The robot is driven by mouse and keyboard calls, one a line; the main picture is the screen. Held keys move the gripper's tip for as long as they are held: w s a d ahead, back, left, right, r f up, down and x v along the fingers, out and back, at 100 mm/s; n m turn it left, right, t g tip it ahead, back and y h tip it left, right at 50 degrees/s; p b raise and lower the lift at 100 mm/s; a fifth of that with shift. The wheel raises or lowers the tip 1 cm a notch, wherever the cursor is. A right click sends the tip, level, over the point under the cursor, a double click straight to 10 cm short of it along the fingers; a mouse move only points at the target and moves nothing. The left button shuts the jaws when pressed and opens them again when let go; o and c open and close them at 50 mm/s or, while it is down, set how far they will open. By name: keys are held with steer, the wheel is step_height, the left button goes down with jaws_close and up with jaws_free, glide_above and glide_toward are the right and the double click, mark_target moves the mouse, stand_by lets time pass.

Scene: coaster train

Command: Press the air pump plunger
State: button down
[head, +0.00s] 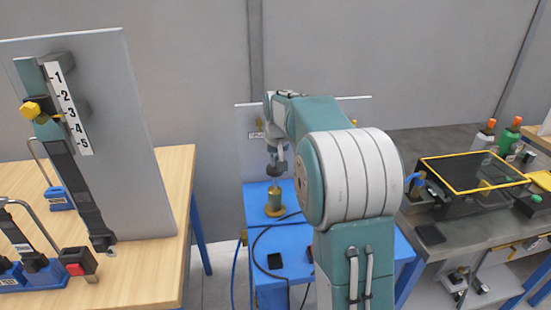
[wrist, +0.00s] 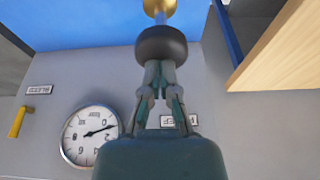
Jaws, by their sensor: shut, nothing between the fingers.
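My gripper (head: 273,157) is shut and empty, pointing down above the knob. In the wrist view my fingertips (wrist: 159,66) meet the knob's edge; whether they touch it I cannot tell. My arm hides part of the panel behind the pump.
A wooden table (head: 150,270) with a numbered lever board (head: 115,110) is at left. A dark bench (head: 440,145) with a yellow-edged box (head: 472,172) is at right.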

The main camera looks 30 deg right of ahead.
step_height(320, 180, down, 6)
steer(key=shift+s+r, duration=0.1)
stand_by(0.4)
step_height(320, 180, up, 7)
steer(key=shift+f, duration=0.15)
steer(key=v, duration=0.7)
steer(key=shift+s+a+r, duration=0.15)
steer(key=shift+s+r, duration=0.15)
stand_by(0.6)
